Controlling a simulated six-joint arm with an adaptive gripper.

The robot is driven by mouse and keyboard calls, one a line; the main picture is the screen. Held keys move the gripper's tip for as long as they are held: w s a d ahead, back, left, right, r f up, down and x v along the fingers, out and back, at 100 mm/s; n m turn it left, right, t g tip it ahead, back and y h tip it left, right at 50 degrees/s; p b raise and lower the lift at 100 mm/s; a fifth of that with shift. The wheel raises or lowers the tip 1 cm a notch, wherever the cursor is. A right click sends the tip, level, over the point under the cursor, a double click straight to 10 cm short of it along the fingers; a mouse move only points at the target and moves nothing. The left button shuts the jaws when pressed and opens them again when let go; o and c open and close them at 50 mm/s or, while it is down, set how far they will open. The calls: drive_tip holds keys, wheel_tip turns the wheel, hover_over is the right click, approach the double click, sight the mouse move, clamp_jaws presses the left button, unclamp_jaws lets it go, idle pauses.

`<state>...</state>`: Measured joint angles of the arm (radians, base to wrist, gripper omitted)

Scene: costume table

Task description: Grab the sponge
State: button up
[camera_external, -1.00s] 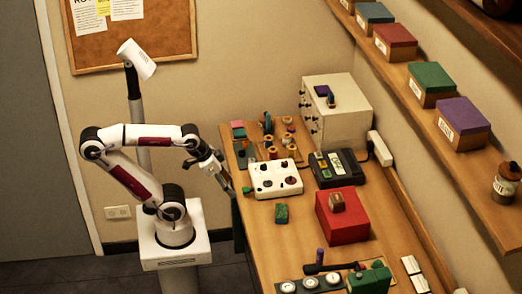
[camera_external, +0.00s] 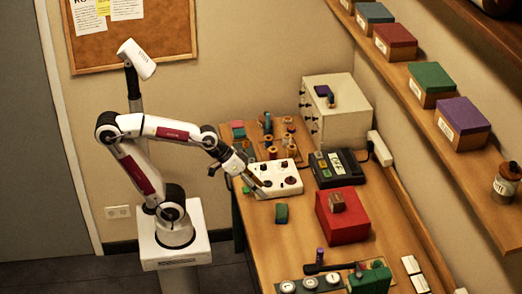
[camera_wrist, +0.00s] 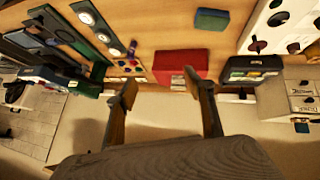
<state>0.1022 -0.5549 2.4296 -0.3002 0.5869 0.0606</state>
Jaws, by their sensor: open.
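A small green block (camera_external: 281,213), which looks like the sponge, lies on the table in front of the white control box. It shows blue-green at the top of the wrist view (camera_wrist: 212,21), beyond the fingertips. A small brown block (camera_external: 337,201) sits on the red box (camera_external: 343,225); I cannot tell for sure which block is the sponge. My gripper (camera_external: 240,180) is open above the table's left edge, left of the green block and apart from it. In the wrist view my gripper (camera_wrist: 160,80) has its two fingers spread with nothing between them.
The white control box (camera_external: 277,179) stands close to my gripper. Thread spools (camera_external: 272,153), a dark device (camera_external: 337,168) and a white drawer cabinet (camera_external: 335,108) are behind. Gauges (camera_external: 310,284) line the near end. Bare wood lies around the green block.

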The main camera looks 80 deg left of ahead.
drive_tip(key=w+d+r+n+t, duration=0.1)
drive_tip(key=w+d+n+t, duration=0.2)
drive_tip(key=w, duration=0.7)
drive_tip(key=w+d+n+t, duration=0.1)
drive_tip(key=w+d+n, duration=0.25)
drive_tip(key=w, duration=0.55)
drive_tip(key=n+g+y, duration=0.5)
drive_tip(key=n+y, duration=0.2)
drive_tip(key=y, duration=0.5)
hover_over(281, 213)
drive_tip(key=w+d, duration=0.6)
drive_tip(key=d, duration=0.2)
wheel_tip(281, 213, down, 18)
drive_tip(key=shift+d+r, duration=0.1)
drive_tip(key=s+f+g+y, duration=0.1)
drive_tip(key=s, duration=0.1)
drive_tip(key=s+a+g+y, duration=0.1)
drive_tip(key=s+a+f+n+g+y, duration=0.1)
drive_tip(key=s, duration=0.1)
drive_tip(key=shift+s+a+f, duration=0.25)
drive_tip(key=shift+s+f, duration=0.05)
drive_tip(key=shift+s+a+f+g+y, duration=0.1)
drive_tip(key=shift+s+a+g+y, duration=0.15)
drive_tip(key=shift+s+y, duration=0.3)
